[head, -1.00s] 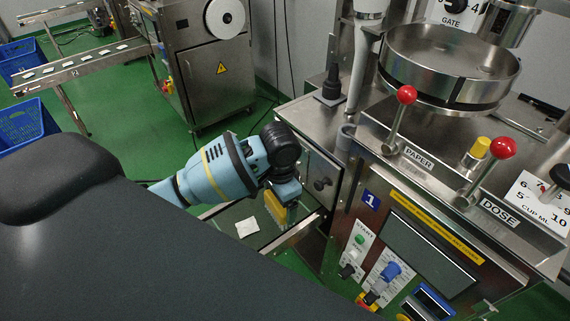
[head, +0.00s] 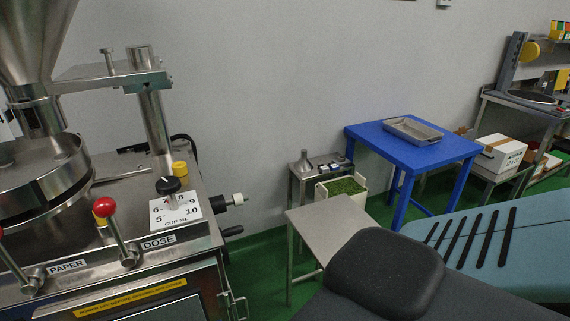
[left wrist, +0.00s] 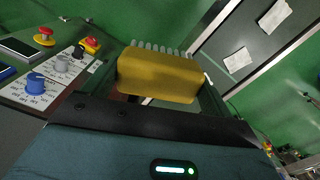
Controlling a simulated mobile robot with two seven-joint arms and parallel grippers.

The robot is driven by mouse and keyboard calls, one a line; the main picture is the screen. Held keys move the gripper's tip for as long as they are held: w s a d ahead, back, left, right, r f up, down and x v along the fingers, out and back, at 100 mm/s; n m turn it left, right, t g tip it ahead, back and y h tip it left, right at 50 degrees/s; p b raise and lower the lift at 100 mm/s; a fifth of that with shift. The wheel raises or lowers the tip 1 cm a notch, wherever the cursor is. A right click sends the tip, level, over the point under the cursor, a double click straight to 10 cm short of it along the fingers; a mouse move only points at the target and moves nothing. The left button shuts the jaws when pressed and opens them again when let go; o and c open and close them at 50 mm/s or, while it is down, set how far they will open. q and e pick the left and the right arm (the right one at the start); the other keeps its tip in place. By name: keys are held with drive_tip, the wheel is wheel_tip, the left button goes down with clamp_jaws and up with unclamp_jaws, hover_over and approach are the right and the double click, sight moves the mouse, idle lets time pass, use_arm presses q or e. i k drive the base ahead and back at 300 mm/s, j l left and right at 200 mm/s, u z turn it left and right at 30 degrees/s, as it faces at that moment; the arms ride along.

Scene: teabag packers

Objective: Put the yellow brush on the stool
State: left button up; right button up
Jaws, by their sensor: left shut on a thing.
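The yellow brush (left wrist: 158,77), a yellow block with a row of pale bristles on its far side, is between the fingers of my left gripper (left wrist: 158,86) in the left wrist view. The gripper is shut on it. A low stool (head: 330,222) with a flat, bare grey steel top stands right of the machine in the head view. My left gripper and the brush are outside the head view. My right gripper is in neither view.
The steel machine (head: 150,255) with red-knobbed levers fills the left. Behind the stool stand a container of green leaves (head: 343,187) and a blue table (head: 440,155) bearing a metal tray (head: 412,130). The wrist view shows control knobs (left wrist: 40,83) near the brush.

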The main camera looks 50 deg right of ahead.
sight(349, 238)
drive_tip(key=k+l, duration=0.1)
drive_tip(key=l, duration=2.15)
drive_tip(key=l+z, duration=0.1)
drive_tip(key=l, duration=2.15)
drive_tip(key=k, duration=0.05)
